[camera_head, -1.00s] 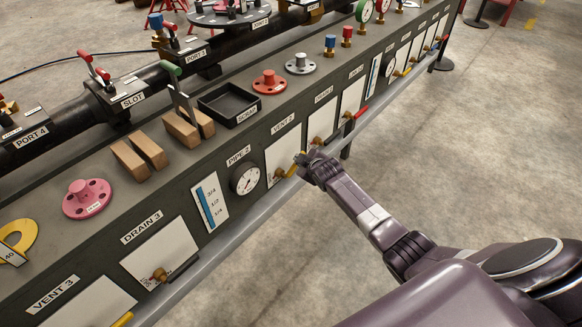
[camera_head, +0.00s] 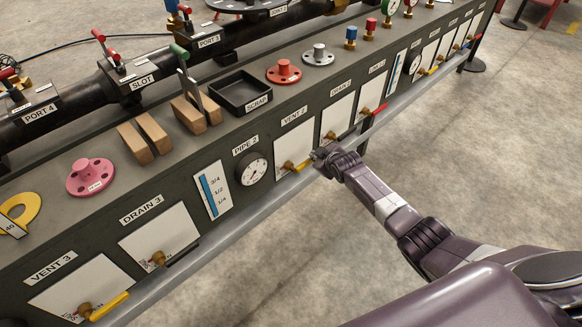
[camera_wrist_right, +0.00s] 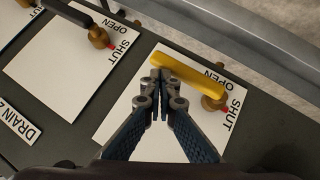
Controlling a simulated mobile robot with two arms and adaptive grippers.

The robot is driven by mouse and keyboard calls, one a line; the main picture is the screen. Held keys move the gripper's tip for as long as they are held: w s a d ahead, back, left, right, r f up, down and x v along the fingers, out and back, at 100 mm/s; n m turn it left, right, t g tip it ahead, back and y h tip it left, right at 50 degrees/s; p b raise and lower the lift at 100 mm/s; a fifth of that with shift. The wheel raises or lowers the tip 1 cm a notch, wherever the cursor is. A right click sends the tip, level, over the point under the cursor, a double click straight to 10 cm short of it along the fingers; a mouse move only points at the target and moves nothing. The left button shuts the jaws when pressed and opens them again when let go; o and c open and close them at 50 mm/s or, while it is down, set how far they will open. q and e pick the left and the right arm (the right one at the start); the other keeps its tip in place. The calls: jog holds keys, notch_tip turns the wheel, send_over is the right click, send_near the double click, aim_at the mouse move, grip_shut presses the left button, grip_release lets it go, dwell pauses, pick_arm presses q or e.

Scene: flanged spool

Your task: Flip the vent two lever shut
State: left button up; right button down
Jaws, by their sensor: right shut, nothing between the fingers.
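The VENT 2 panel (camera_head: 294,141) is white, on the dark front of the bench. Its brass valve (camera_head: 289,165) carries a yellow lever (camera_head: 303,166). In the right wrist view, the yellow lever (camera_wrist_right: 188,74) runs from the brass pivot (camera_wrist_right: 213,103) past the OPEN word toward the upper left. The SHUT word stands on the pivot's other side. My right gripper (camera_head: 319,155) is shut and empty. In the right wrist view, its fingertips (camera_wrist_right: 160,76) are at the lever's free end; I cannot tell whether they touch it. My left gripper is not in view.
The neighbouring DRAIN 2 panel (camera_head: 336,121) has a dark lever (camera_wrist_right: 67,12). A red lever (camera_head: 373,111) sticks out farther along. A grey rail (camera_head: 222,228) runs along the bench's lower front. A gauge (camera_head: 254,169) is left of VENT 2. The floor on the right is open.

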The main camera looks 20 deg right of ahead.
jog(key=shift+f, duration=0.1)
dwell(0.3)
jog(key=shift+s, duration=0.2)
jog(key=v, duration=1.1)
jog(key=shift+s+r, duration=0.25)
jog(key=shift+r, duration=0.1)
